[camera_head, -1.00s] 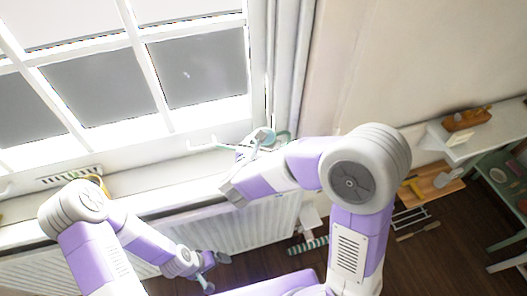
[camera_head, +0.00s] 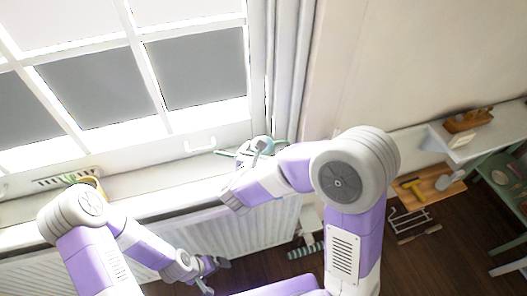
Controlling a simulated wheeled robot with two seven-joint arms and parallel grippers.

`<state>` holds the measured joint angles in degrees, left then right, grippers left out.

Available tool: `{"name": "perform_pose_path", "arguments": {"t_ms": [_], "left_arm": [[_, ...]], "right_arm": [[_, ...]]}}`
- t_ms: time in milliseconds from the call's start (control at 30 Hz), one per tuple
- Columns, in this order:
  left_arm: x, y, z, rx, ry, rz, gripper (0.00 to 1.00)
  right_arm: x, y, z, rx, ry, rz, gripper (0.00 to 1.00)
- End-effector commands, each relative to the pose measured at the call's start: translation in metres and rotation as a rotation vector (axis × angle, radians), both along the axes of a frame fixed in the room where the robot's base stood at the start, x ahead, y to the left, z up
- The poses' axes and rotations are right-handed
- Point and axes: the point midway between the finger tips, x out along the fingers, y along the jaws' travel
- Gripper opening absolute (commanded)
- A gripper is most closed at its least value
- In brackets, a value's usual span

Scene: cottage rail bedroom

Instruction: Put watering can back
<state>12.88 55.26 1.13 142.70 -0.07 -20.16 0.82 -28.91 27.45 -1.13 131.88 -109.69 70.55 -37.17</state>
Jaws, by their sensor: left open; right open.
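A small teal and pale object (camera_head: 226,153), probably the watering can, shows in part at the right end of the window sill beside the curtain. My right forearm and wrist hide much of it. My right gripper (camera_head: 258,150) is open at this object, with its grey fingers overlapping it in view. I cannot tell whether they touch it. My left gripper (camera_head: 214,276) is open and empty, low in front of the radiator and well away from the sill's right end.
The window sill (camera_head: 150,188) runs below the window, above a white radiator (camera_head: 250,228). A yellow-rimmed item (camera_head: 92,182) stands on the sill at left. A grey curtain (camera_head: 287,75) hangs at right. A wooden board with tools (camera_head: 432,184) and a green table (camera_head: 500,175) stand at right.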

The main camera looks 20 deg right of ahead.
Motion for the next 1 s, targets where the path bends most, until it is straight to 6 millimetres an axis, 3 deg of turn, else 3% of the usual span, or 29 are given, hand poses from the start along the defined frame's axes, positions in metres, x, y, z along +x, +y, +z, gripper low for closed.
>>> {"name": "perform_pose_path", "arguments": {"t_ms": [167,700,1000], "left_arm": [[0.000,0.000,0.006,0.000,0.000,0.000,1.00],[0.000,0.000,0.025,0.000,0.000,0.000,1.00],[0.000,0.000,0.026,0.000,0.000,0.000,1.00]], "right_arm": [[-0.002,0.002,0.006,0.001,0.001,0.003,1.00],[-0.083,0.053,0.046,0.001,0.000,0.004,1.00],[-0.095,0.059,0.050,-0.001,0.000,0.000,1.00]]}}
